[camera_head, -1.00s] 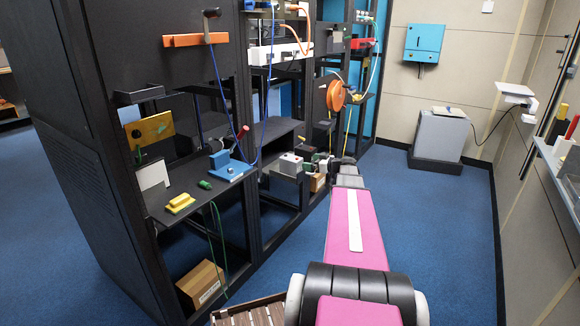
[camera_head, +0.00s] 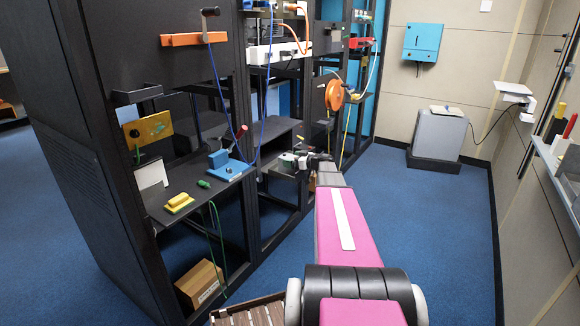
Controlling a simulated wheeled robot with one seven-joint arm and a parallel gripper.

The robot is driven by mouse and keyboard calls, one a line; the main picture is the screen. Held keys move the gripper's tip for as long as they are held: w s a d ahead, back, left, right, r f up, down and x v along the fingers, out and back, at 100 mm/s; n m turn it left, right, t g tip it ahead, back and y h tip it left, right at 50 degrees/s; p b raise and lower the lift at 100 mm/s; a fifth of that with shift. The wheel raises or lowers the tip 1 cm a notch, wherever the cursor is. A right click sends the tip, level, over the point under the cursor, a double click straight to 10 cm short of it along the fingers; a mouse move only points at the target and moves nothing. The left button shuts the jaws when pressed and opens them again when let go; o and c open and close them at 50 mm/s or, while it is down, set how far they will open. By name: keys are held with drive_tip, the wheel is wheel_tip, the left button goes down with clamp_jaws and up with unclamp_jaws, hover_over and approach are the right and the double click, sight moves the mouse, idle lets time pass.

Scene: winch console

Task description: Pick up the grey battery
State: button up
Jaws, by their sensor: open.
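A small light grey block, which may be the grey battery (camera_head: 287,158), sits on the middle bay's shelf. It is small in the head view and partly covered by my gripper. My gripper (camera_head: 300,161) is at the end of my pink and grey arm, at this shelf, right beside the block. The jaws are open. The fingertips are too small and dark to tell whether they are around the block or only beside it.
The black rack (camera_head: 75,150) has posts on both sides of the bay. A blue device (camera_head: 225,164), a yellow block (camera_head: 179,203) and a green piece (camera_head: 203,184) lie on the left shelf. A blue cable (camera_head: 216,80) hangs nearby. Blue floor is clear to the right.

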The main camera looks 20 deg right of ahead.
drive_tip(key=c, duration=1.6)
drive_tip(key=shift+r, duration=0.15)
